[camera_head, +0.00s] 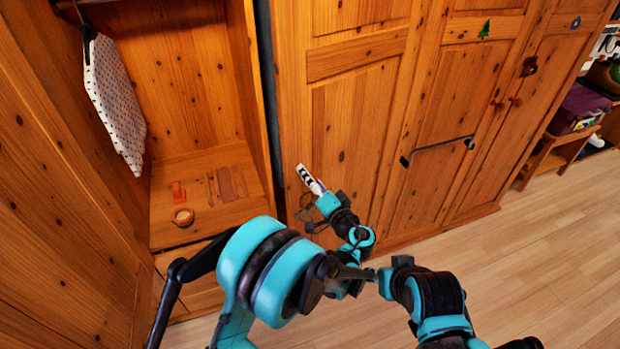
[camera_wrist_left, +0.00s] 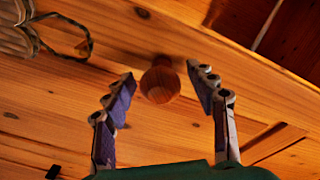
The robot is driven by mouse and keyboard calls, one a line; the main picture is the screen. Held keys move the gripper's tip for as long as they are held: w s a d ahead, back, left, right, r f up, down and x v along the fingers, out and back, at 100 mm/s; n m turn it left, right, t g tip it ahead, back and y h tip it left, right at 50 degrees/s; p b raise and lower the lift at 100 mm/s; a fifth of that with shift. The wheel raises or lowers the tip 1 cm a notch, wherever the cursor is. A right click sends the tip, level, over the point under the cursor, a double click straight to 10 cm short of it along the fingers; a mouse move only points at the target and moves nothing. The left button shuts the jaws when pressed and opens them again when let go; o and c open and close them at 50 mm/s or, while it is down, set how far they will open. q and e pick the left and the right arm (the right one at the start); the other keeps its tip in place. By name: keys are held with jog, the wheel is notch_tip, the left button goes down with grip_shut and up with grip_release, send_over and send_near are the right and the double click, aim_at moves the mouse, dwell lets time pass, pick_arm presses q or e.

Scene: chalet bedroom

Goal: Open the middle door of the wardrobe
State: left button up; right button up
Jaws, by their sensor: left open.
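The wardrobe's middle door (camera_head: 345,130) is a knotty pine panel beside an open compartment; a dark strip runs along its left edge, and I cannot tell whether it is ajar. My left gripper (camera_head: 310,180) is at the lower left part of this door in the head view. In the left wrist view, a round wooden knob (camera_wrist_left: 160,82) sits between the spread fingertips of my left gripper (camera_wrist_left: 160,72). Both fingers are apart from the knob, with a gap on each side. The knob is hidden in the head view. My right gripper does not show.
Another door (camera_head: 460,90) at right bears a dark-ended bar (camera_head: 440,145). The wooden floor (camera_head: 540,250) at lower right is clear.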

aim_at(303, 142)
pick_arm(q)
jog(key=r, duration=0.6)
jog(key=shift+w, duration=0.25)
jog(key=r, duration=0.3)
jog(key=shift+s+a, duration=0.1)
jog(key=shift+s, duration=0.3)
jog(key=shift+r, duration=0.35)
jog(key=shift+w+r, duration=0.1)
jog(key=shift+w, duration=0.1)
jog(key=shift+r, duration=0.1)
jog(key=shift+s, duration=0.1)
